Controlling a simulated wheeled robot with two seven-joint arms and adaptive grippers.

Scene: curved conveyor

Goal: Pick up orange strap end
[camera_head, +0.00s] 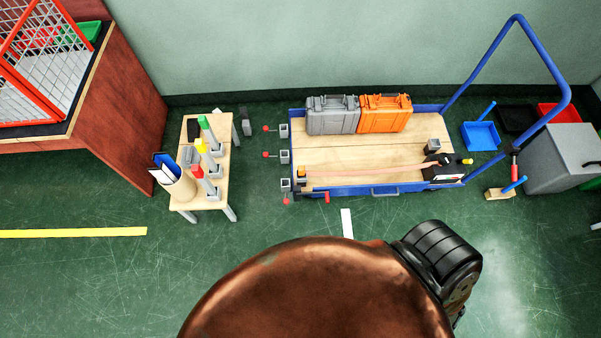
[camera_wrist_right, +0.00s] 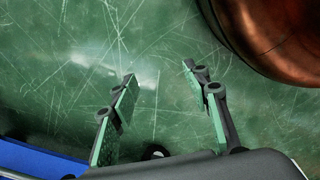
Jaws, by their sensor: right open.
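The orange strap end (camera_head: 301,171) is a small orange piece at the left front corner of the blue-framed cart (camera_head: 375,191). A pale, thin strap (camera_head: 365,171) runs from it to the right across the wooden deck, towards a black item (camera_head: 441,170). My right gripper (camera_wrist_right: 159,73) shows only in the right wrist view. Its two fingers are apart, with nothing but green floor between them. The strap end does not show in that view. My left gripper is in neither view.
A grey case (camera_head: 333,115) and an orange case (camera_head: 386,113) stand at the back of the deck. A small wooden table (camera_head: 222,157) with coloured-top items stands left of the cart. The cart's blue handle (camera_head: 545,48) rises at the right. Green floor lies in front.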

